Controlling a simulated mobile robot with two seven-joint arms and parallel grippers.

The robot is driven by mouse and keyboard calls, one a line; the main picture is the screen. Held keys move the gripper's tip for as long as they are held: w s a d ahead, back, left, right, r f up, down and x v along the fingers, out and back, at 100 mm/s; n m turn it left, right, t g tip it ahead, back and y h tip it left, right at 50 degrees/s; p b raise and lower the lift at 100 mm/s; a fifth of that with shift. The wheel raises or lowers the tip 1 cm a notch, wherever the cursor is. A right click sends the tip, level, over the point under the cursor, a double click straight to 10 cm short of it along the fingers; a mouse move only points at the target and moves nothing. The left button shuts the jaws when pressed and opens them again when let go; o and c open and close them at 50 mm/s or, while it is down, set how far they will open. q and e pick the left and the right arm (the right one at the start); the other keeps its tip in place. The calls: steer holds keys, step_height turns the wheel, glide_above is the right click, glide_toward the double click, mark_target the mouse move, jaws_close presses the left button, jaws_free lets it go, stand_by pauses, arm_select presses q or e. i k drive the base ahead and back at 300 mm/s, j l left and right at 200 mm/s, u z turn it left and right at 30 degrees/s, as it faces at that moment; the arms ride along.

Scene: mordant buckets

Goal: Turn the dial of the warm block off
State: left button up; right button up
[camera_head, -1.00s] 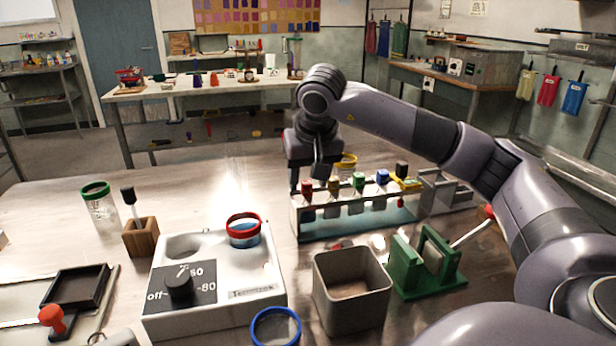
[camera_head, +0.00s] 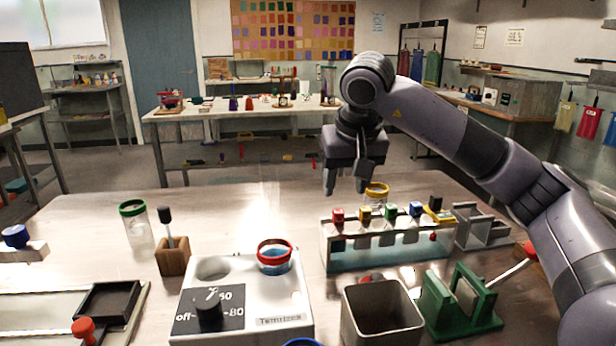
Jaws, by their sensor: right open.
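The warm block (camera_head: 250,331) is a white box on the near part of the table, partly cut off by the lower edge. Its black dial (camera_head: 208,313) stands on a dark panel marked "off" at left and "80" at right. I cannot tell its exact setting. A red-rimmed jar (camera_head: 274,257) with blue contents sits in one well; the other well (camera_head: 213,268) is empty. My right gripper (camera_head: 346,185) is open and empty, pointing down behind the bottle rack, well away from the dial. My left gripper is out of view.
A rack (camera_head: 345,262) of colour-capped bottles stands right of the block. A grey bin (camera_head: 383,316) and a green stand (camera_head: 462,309) are near it. A wooden holder (camera_head: 173,257) and green-rimmed jar (camera_head: 137,225) stand left. A black tray (camera_head: 108,301) lies front left.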

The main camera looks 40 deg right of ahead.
mark_target(208, 306)
steer(key=k, duration=1)
